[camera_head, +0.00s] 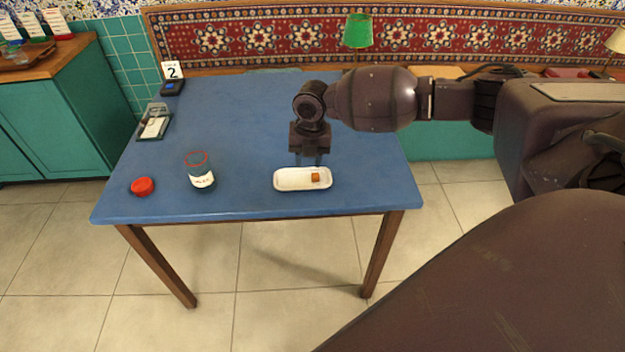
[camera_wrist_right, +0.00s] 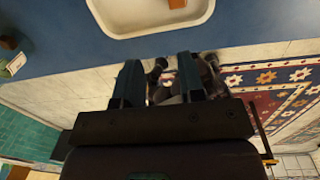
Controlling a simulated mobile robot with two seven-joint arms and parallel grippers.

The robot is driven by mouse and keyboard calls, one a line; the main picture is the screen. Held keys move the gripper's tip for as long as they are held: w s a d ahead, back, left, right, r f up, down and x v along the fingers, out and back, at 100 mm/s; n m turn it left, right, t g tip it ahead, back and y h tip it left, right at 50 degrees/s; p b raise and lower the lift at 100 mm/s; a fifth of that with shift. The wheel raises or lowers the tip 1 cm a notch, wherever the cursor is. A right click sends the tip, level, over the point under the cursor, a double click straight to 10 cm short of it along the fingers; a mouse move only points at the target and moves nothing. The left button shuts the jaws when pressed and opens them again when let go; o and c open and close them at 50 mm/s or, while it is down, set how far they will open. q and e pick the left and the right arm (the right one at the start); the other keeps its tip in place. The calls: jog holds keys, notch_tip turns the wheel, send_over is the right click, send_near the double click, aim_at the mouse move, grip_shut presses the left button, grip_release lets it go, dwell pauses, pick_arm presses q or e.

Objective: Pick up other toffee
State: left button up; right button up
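A small orange-brown toffee (camera_head: 316,177) lies in the right half of a white tray (camera_head: 286,186) near the front edge of the blue table. The toffee also shows at the top edge of the right wrist view (camera_wrist_right: 177,3), with the tray rim (camera_wrist_right: 120,33) around it. My right gripper (camera_head: 309,160) points down, just behind and above the tray. Its two fingers (camera_wrist_right: 160,80) are apart with nothing between them, and the toffee is outside them. My left gripper is not in view.
An open glass jar (camera_head: 200,170) with a white label stands left of the tray. A red lid (camera_head: 142,187) lies further left. A number 2 sign (camera_head: 172,72) and a small clear case (camera_head: 154,126) are at the left edge. The table's middle (camera_head: 235,120) is clear.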

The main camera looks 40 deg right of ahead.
jog(key=d+r, duration=0.2)
jog(key=d, duration=0.1)
jog(key=b, duration=0.1)
send_over(316, 176)
jog(key=shift+n+g+h, duration=0.3)
jog(key=shift+n, duration=0.1)
jog(key=f, duration=0.5)
jog(key=shift+a, duration=0.25)
notch_tip(316, 176, down, 5)
jog(key=shift+d+r+b, duration=0.1)
jog(key=shift+d+b, duration=0.05)
jog(key=shift+b, duration=0.35)
jog(key=shift+f, duration=0.4)
jog(key=c, duration=0.5)
grip_shut()
